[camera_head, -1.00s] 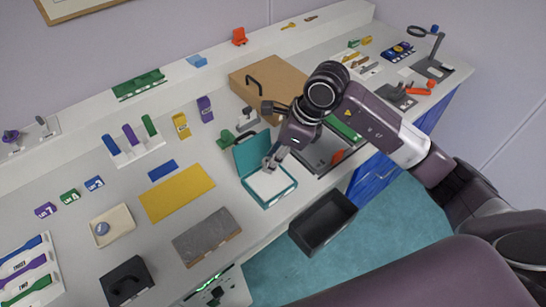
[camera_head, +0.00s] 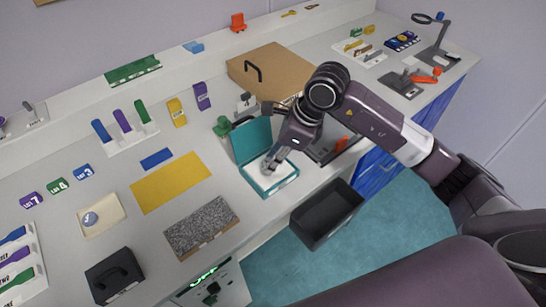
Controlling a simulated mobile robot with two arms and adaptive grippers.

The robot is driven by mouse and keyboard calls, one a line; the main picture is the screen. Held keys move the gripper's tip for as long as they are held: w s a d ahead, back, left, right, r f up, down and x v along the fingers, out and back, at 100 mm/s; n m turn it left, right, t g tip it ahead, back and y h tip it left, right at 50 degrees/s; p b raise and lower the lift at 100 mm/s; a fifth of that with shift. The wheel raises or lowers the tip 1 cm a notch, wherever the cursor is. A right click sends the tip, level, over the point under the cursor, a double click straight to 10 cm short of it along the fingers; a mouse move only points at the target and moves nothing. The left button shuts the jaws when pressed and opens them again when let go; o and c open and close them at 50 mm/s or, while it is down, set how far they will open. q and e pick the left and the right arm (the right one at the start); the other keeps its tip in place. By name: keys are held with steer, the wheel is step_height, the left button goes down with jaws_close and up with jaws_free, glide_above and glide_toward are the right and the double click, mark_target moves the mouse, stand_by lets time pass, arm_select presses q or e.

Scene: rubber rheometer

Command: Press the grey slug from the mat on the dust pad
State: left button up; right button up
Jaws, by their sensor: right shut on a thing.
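My right gripper (camera_head: 270,165) points down into the open teal box, at the back part of the white dust pad (camera_head: 268,179). It is shut on a small grey thing at its tips, which I take to be the grey slug; the fingers mostly hide it. The tips look at or just above the pad; I cannot tell if they touch. The teal lid (camera_head: 252,141) stands up behind. A yellow mat (camera_head: 170,183) and a speckled grey mat (camera_head: 202,227) lie to the left, with no slug visible on them. My left gripper is not in view.
A black open bin (camera_head: 325,214) is in front of the bench, right of the box. A green-based device (camera_head: 223,127) stands close behind the lid. A brown case (camera_head: 268,70) is at the back. A beige tray (camera_head: 101,215) and a black block (camera_head: 115,276) stand left.

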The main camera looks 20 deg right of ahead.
steer(key=shift+f+b, duration=0.6)
steer(key=shift+b, duration=0.15)
stand_by(2.7)
steer(key=shift+r+p, duration=1.9)
steer(key=shift+r, duration=1.7)
